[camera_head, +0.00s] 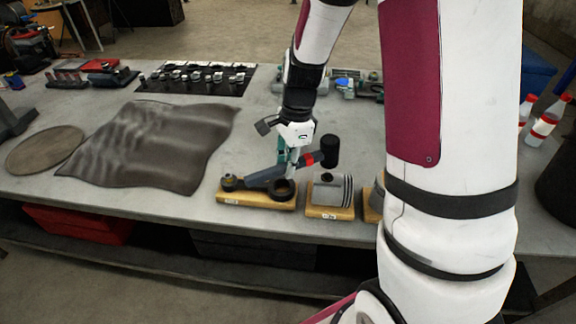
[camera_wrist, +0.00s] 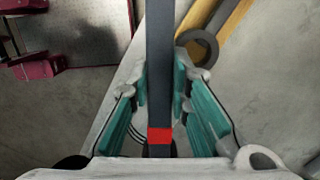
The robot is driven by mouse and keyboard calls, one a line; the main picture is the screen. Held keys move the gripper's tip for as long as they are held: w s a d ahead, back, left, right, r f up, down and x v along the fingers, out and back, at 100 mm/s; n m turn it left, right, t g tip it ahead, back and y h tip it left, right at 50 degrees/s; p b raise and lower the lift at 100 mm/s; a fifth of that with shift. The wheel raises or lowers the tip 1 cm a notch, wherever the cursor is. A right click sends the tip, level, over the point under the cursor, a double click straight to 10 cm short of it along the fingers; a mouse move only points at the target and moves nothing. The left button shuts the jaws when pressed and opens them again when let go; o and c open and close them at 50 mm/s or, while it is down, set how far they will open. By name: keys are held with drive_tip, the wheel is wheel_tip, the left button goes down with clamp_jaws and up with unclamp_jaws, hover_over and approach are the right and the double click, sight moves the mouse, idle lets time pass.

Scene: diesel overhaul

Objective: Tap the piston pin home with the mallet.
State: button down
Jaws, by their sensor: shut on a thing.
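My gripper (camera_head: 289,165) is shut on the handle of the mallet (camera_head: 329,151). The mallet has a black head, a red band and a dark grey handle slanting down to the left. The head is to the right of my gripper, raised above the grey piston (camera_head: 342,194). In the wrist view the handle (camera_wrist: 160,70) runs upright between the teal fingers (camera_wrist: 158,120), with the red band low. The piston lies on a labelled wooden block (camera_head: 330,213). A dark round spot shows on its upper side; I cannot tell whether it is the pin or its bore.
A dark connecting rod (camera_head: 284,191) lies on another wooden block (camera_head: 256,202) just left of the piston; its ring (camera_wrist: 198,46) shows in the wrist view. A dark mat (camera_head: 150,145) and round disc (camera_head: 46,150) lie left.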

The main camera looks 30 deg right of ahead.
drive_tip(key=shift+d+r+y, duration=0.25)
drive_tip(key=shift+r+y, duration=0.25)
drive_tip(key=shift+r, duration=0.1)
drive_tip(key=shift+f, duration=0.2)
drive_tip(key=x, duration=0.2)
drive_tip(key=d+b+x, duration=0.1)
drive_tip(key=x, duration=0.2)
drive_tip(key=shift+f, duration=0.45)
drive_tip(key=shift+r, duration=0.1)
drive_tip(key=shift+a+p+v, duration=0.25)
drive_tip(key=shift+p+v, duration=0.2)
drive_tip(key=shift+v, duration=0.7)
drive_tip(key=shift+a+p+v, duration=0.25)
drive_tip(key=shift+p+v, duration=0.15)
drive_tip(key=shift+v, duration=0.7)
drive_tip(key=shift+a+p+v, duration=0.25)
drive_tip(key=shift+p+v, duration=0.2)
drive_tip(key=shift+v, duration=0.7)
drive_tip(key=shift+r, duration=0.1)
